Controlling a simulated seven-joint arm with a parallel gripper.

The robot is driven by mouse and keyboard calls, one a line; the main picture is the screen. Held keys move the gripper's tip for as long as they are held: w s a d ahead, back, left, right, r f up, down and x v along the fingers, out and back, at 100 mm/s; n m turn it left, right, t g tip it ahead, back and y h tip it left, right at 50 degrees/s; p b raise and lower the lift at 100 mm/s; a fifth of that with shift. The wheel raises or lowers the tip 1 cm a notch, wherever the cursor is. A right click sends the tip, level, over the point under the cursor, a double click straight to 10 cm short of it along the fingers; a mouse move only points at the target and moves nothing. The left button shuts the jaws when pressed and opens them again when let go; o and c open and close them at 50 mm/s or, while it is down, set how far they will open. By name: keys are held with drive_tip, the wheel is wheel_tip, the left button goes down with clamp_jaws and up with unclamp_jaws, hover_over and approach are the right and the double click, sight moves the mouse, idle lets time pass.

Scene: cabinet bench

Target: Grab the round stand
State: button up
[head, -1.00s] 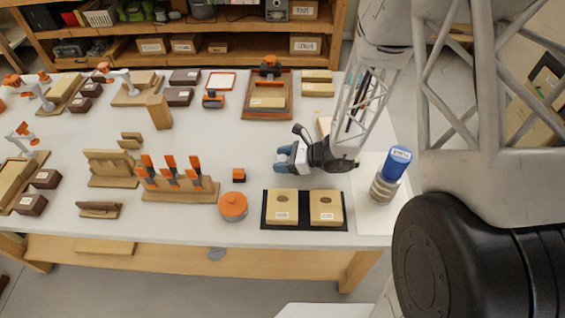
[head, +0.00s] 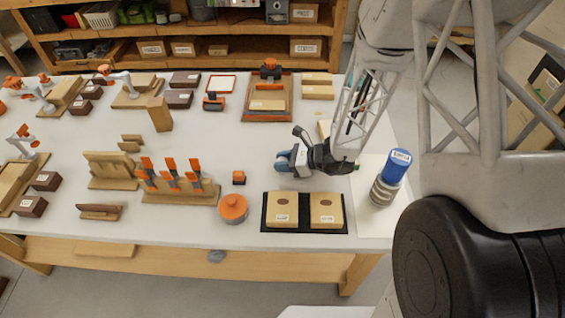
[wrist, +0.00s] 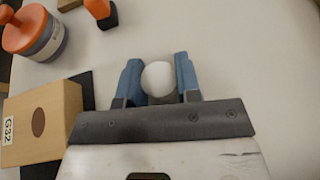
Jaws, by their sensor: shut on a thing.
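My gripper (head: 283,162) is low over the right-middle part of the white bench, behind the black mat. In the wrist view, the blue fingers of my gripper (wrist: 157,68) are closed on both sides of a white, round-topped thing, which I take to be the round stand (wrist: 158,79). Only its rounded top shows there, and its lower part is hidden. In the head view the fingers hide it, so I cannot tell whether it touches the bench.
The black mat (head: 265,222) holds two wooden blocks with holes. An orange-lidded round jar (head: 233,208) and a small orange-topped block (head: 239,177) are to the left. A blue-topped bottle (head: 397,163) stands to the right.

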drive_tip(key=shift+r, duration=4.95)
